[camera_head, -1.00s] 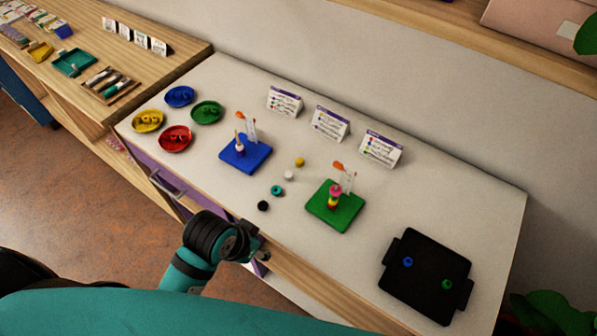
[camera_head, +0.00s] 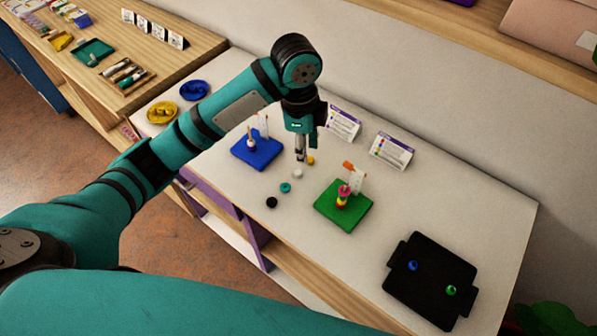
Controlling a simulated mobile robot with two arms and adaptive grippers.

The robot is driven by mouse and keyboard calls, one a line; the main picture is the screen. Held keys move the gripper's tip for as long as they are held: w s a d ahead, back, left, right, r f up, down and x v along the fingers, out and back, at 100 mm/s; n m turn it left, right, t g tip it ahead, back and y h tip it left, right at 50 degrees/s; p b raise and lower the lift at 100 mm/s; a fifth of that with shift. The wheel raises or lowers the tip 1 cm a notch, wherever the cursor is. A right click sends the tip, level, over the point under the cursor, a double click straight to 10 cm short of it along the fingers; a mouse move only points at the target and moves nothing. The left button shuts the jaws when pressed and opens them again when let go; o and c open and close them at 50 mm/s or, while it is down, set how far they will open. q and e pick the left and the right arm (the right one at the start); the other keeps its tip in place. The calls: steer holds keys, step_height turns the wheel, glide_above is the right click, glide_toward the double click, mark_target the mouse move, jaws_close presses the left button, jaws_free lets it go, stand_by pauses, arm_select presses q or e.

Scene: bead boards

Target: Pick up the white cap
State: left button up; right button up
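The white cap (camera_head: 297,174) lies on the pale table top between the blue board and the green board. My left gripper (camera_head: 300,159) points straight down just above and behind it in the picture, with its fingertips apart from the cap. Its two fingers look close together, and I cannot tell whether they are open or shut. Nothing shows between them. My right gripper is not in view.
The blue board (camera_head: 262,158) and green board (camera_head: 335,214) carry upright pegs. A black tray (camera_head: 428,294) holds two rings.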

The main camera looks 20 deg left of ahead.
arm_select(q)
step_height(320, 180, up, 4)
steer(key=w+a+m+y, duration=0.1)
steer(key=w+a, duration=0.1)
steer(key=a, duration=0.1)
steer(key=p, duration=0.2)
glide_above(298, 171)
steer(key=f, duration=1.1)
steer(key=shift+s+a+f, duration=0.1)
steer(key=shift+s+f, duration=0.1)
steer(key=shift+f, duration=0.15)
step_height(298, 171, down, 5)
steer(key=shift+w+f+p, duration=0.15)
steer(key=shift+p, duration=0.85)
steer(key=c, duration=0.5)
